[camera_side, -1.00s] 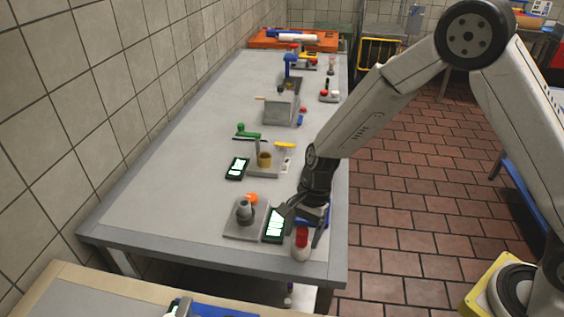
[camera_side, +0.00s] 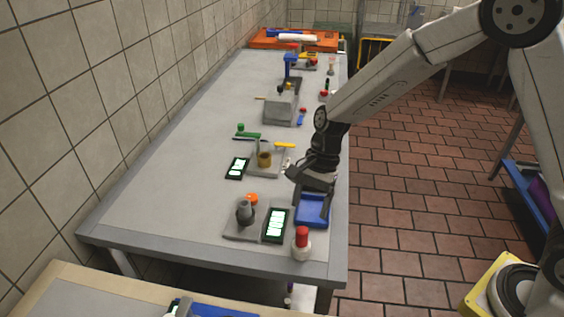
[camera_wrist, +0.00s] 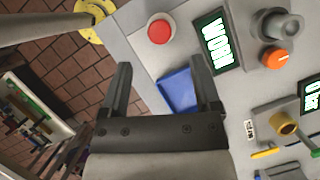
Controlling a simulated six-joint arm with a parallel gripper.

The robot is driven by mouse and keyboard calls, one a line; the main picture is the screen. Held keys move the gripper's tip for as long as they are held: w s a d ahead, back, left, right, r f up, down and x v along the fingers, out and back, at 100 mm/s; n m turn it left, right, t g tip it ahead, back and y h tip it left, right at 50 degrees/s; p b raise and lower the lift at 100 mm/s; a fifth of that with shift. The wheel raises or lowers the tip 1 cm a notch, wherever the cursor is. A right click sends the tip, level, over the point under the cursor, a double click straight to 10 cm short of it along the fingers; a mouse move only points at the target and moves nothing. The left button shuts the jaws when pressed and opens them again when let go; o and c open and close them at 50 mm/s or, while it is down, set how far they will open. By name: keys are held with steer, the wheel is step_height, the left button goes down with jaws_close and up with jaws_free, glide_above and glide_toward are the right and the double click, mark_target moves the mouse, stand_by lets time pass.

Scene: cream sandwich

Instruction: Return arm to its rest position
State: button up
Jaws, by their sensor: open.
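My gripper (camera_side: 308,182) is open and empty above the near right part of the grey table (camera_side: 180,150). In the wrist view its two fingers (camera_wrist: 160,85) stand wide apart with nothing between them but the table edge and part of a blue tray. The blue tray (camera_side: 312,210) lies on the table just below my gripper, and it also shows in the wrist view (camera_wrist: 178,92). My arm reaches in from the right.
A red-topped button (camera_side: 302,240), a lit display (camera_side: 275,224) and a grey knob (camera_side: 244,212) stand at the near end. An orange tray (camera_side: 265,39) lies at the far end. The table's left side is clear.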

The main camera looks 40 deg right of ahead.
steer(key=shift+d, duration=0.1)
stand_by(0.3)
steer(key=s+d+r+n+t+h, duration=0.2)
steer(key=s+d+n+t+h, duration=0.2)
steer(key=s+d+n, duration=0.7)
steer(key=shift+s+d+r+n, duration=0.35)
steer(key=shift+d+n, duration=0.4)
steer(key=shift+n, duration=0.45)
